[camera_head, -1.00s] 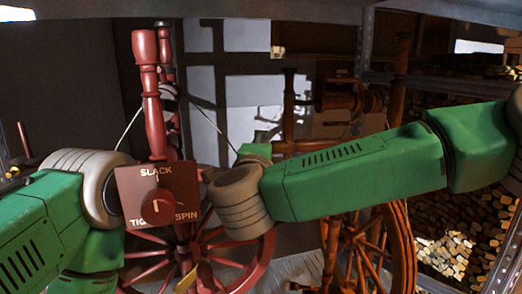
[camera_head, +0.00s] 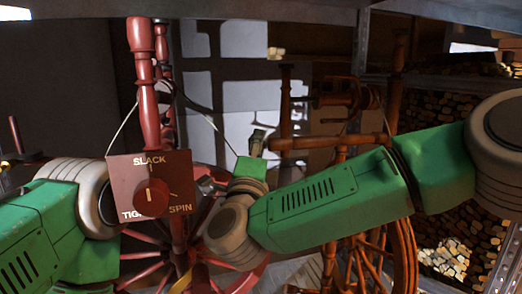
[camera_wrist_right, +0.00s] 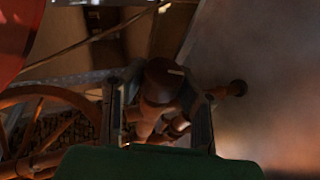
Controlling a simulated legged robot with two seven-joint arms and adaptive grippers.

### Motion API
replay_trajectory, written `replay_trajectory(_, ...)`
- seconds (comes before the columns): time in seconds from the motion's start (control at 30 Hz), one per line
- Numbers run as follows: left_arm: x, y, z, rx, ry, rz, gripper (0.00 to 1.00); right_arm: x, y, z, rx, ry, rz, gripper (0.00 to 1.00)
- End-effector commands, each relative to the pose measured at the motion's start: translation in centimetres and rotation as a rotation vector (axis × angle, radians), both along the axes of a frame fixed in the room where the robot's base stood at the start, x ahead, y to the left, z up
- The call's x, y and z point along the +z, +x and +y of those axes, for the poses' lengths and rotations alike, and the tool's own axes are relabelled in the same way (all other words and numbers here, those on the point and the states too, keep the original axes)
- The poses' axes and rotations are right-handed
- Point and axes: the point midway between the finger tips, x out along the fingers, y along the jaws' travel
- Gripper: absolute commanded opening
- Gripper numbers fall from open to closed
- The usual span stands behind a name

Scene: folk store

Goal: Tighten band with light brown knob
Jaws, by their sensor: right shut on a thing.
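A red spinning wheel (camera_head: 148,88) stands at centre left, with a thin band running over its posts. A red-brown panel (camera_head: 120,170) reading SLACK, TIGHT and SPIN, with a round knob (camera_head: 151,192), appears before it. My right gripper (camera_head: 257,143) points away beside the wheel, its fingertips unclear there. In the right wrist view my right gripper (camera_wrist_right: 160,108) is shut on a brown wooden knob (camera_wrist_right: 163,78), a finger on either side and a pale mark on its top. My left arm reaches behind the panel, which hides its gripper.
A second, orange-brown spinning wheel (camera_head: 405,245) stands behind my right arm. Shelves of stacked small logs (camera_head: 450,255) fill the right side. A grey metal beam (camera_head: 250,12) crosses the top. A pale wall (camera_head: 235,95) is behind.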

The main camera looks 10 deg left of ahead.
Motion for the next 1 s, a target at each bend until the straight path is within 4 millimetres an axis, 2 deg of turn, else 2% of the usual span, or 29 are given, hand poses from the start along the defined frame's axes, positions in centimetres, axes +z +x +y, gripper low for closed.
replay_trajectory(0.03, -0.07, 0.00, 0.00, 0.000, 0.000, 0.000, 0.40, -0.64, -0.50, 0.97, 0.024, -0.001, -0.021, 0.00)
replay_trajectory(0.4, -0.18, 0.00, 0.00, 0.000, 0.000, 0.000, 0.40, -0.65, -0.50, 0.96, 0.023, 0.048, -0.173, 0.00)
replay_trajectory(0.93, -0.20, 0.00, 0.00, 0.000, 0.000, 0.000, 0.40, -0.71, -0.51, 0.97, 0.023, 0.056, -0.196, 0.00)
replay_trajectory(0.97, -0.20, 0.00, 0.00, 0.000, 0.000, 0.000, 0.40, -0.71, -0.51, 0.96, 0.023, 0.056, -0.196, 0.36)
replay_trajectory(1.0, -0.20, 0.01, -0.01, 0.000, 0.000, 0.000, 0.40, -0.69, -0.48, 0.90, 0.022, 0.057, -0.196, 0.50)
